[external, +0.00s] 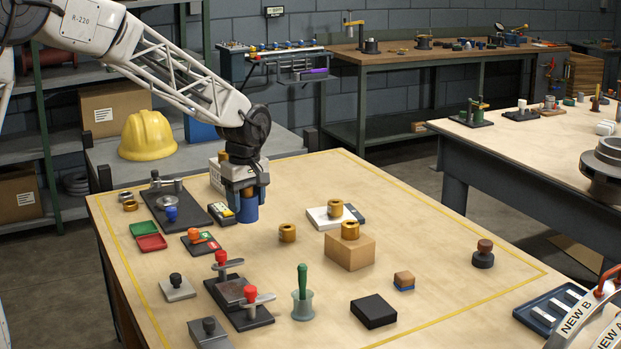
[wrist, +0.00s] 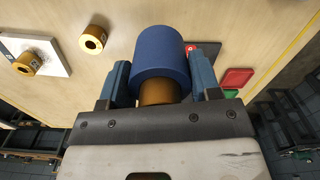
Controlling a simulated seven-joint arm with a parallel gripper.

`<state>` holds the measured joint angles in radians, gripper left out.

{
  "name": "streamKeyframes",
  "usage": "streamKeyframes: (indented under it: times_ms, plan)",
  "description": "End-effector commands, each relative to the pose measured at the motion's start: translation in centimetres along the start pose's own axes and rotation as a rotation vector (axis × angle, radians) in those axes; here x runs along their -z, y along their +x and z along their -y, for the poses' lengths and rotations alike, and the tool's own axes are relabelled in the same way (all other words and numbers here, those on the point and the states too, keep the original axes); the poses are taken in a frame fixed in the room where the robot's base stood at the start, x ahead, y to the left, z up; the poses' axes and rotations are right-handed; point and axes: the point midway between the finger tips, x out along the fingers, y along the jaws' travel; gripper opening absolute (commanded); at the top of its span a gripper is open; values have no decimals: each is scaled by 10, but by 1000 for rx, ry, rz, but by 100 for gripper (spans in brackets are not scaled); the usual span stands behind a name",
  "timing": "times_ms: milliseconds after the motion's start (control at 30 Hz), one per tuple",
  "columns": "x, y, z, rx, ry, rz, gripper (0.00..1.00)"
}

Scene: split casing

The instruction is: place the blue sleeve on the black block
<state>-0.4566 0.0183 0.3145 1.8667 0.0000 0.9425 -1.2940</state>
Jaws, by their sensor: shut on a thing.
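The blue sleeve (external: 246,212) is upright between the fingers of my gripper (external: 244,187), at the back left of the work table. In the wrist view the sleeve (wrist: 160,52) sits between the two fingers (wrist: 160,75), with a brass-coloured part (wrist: 158,92) showing at its gripper end. My gripper is shut on the sleeve. I cannot tell whether its lower end touches the table. The black block (external: 374,311) lies flat near the front of the table, well to the right of and nearer the camera than my gripper, with nothing on top.
Brass rings stand on the table (external: 287,233), on a tan block (external: 349,252) and on a white plate (external: 327,218).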

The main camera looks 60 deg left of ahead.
Motion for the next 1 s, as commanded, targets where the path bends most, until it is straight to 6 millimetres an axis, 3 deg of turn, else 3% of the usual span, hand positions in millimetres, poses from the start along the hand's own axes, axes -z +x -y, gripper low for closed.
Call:
streamKeyframes:
  times_ms: [167,467,767,1000]
  plan:
    - [0,-11,-1,-3,0,-1,4]
    - [0,-52,0,-4,0,-1,4]
    - [-42,-52,2,-2,23,0,4]
    - [-92,-53,9,-2,50,0,4]
